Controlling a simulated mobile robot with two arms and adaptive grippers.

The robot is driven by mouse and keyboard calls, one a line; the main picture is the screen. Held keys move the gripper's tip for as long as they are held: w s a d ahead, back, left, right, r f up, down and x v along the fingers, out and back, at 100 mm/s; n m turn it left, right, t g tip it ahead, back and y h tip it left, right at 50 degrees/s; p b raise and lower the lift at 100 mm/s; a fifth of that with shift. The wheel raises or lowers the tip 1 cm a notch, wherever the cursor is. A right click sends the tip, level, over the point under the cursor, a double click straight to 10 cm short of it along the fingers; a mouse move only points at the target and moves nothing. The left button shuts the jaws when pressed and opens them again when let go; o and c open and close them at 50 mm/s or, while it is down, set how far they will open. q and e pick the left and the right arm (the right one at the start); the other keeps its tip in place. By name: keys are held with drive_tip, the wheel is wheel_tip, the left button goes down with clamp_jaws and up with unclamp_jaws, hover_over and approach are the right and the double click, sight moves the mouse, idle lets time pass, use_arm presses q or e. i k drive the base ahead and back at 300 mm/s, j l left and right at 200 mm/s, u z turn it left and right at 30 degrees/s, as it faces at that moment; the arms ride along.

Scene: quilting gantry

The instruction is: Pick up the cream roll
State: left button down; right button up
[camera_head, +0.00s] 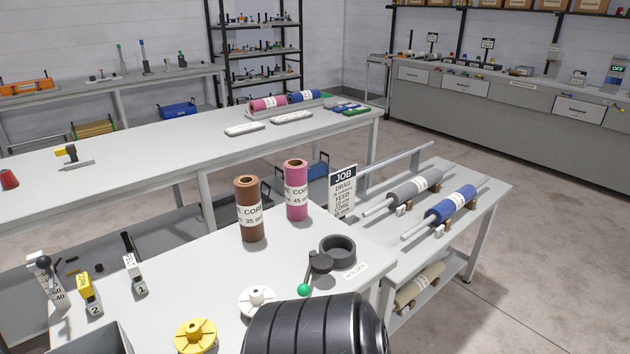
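The cream roll (419,287) lies on the low shelf under the right-hand table. Its long side runs from lower left to upper right, and a pale label is around its middle. The tabletop is above it, and the white table at the front stands close to its left. Neither of my grippers is in view, so I cannot see what they hold.
A grey roll (415,187) and a blue roll (452,204) lie on rods on the right-hand table (478,230). Brown (249,208) and pink (296,190) rolls stand upright on the front table, near a JOB sign (343,191). Open floor (540,270) lies to the right.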

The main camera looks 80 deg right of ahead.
sight(415, 286)
drive_tip(key=k+j+z, duration=0.1)
drive_tip(key=z, duration=3.4)
drive_tip(key=u, duration=2.9)
drive_tip(key=z, duration=3.1)
